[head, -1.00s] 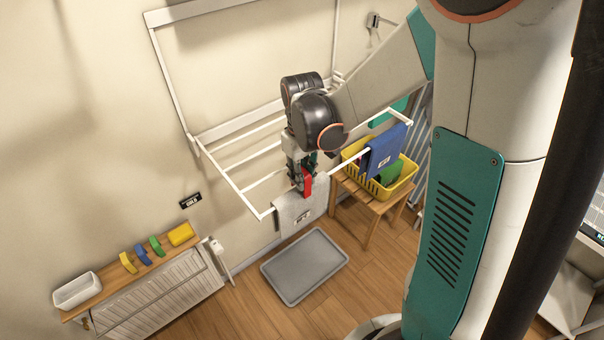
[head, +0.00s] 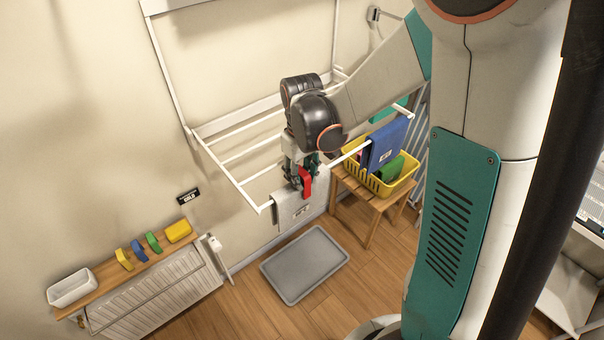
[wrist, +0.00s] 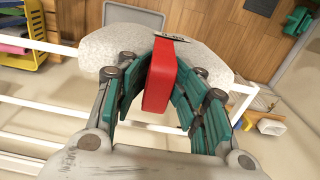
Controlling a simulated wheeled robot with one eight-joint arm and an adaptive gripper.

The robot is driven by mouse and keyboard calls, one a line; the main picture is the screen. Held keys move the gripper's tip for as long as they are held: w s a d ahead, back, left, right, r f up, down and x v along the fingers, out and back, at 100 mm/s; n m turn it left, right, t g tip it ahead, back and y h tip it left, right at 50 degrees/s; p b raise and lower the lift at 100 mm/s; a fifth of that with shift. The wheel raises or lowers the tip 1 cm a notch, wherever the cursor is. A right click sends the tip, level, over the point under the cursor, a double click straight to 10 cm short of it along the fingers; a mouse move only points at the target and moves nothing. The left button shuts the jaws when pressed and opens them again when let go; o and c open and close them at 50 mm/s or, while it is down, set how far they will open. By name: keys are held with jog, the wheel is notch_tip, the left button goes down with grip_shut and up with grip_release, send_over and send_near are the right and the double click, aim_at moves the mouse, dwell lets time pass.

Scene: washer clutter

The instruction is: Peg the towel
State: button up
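A light grey towel (head: 291,213) with a small label hangs over the front rail of the white wall rack; it also shows in the wrist view (wrist: 112,50). My gripper (head: 301,178) is above the rail at the towel's top edge. Its teal fingers (wrist: 162,75) are closed in on both sides of a red peg (wrist: 158,76), also visible in the head view (head: 306,183). The peg is over the towel's top edge at the rail. I cannot tell whether its jaws straddle the rail and towel.
A blue towel (head: 386,144) hangs farther along the rail (head: 240,193). Behind it, a yellow basket (head: 404,182) stands on a wooden stool (head: 372,208). A grey tray (head: 305,265) lies on the floor below. Yellow (head: 123,259), blue (head: 139,250) and green (head: 153,242) pegs sit on a shelf.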

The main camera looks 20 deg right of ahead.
jog(key=shift+f, duration=0.35)
jog(key=shift+r, duration=0.1)
jog(key=o, duration=0.5)
jog(key=shift+r, duration=0.15)
jog(key=shift+r+p, duration=2.7)
jog(key=shift+r, duration=1.3)
jog(key=shift+w, duration=0.1)
jog(key=shift+f, duration=0.1)
